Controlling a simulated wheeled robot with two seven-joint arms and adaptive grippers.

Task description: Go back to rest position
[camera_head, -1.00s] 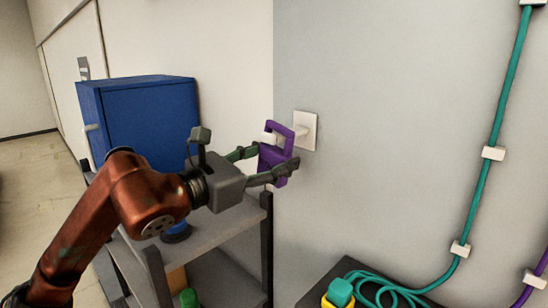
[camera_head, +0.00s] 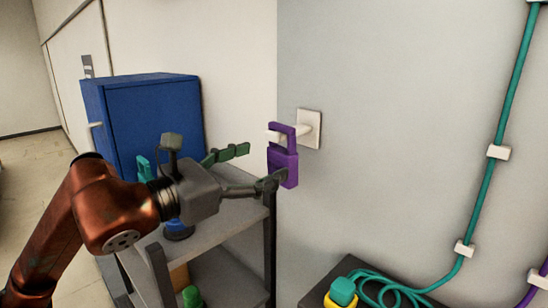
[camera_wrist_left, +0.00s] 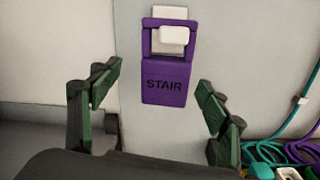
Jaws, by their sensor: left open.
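My left gripper (camera_head: 258,167) is open and empty, with its fingers spread apart. It is to the left of the purple tag marked STAIR (camera_head: 284,168), which hangs by its loop from a white wall hook (camera_head: 309,128). In the left wrist view the purple tag (camera_wrist_left: 166,83) hangs upright beyond the two fingertips (camera_wrist_left: 160,76), with a gap on both sides. The white hook peg (camera_wrist_left: 173,35) passes through its loop. My right gripper is not in view.
A teal cable (camera_head: 489,170) runs down the wall in white clips to a dark surface with a teal and yellow plug (camera_head: 342,291).

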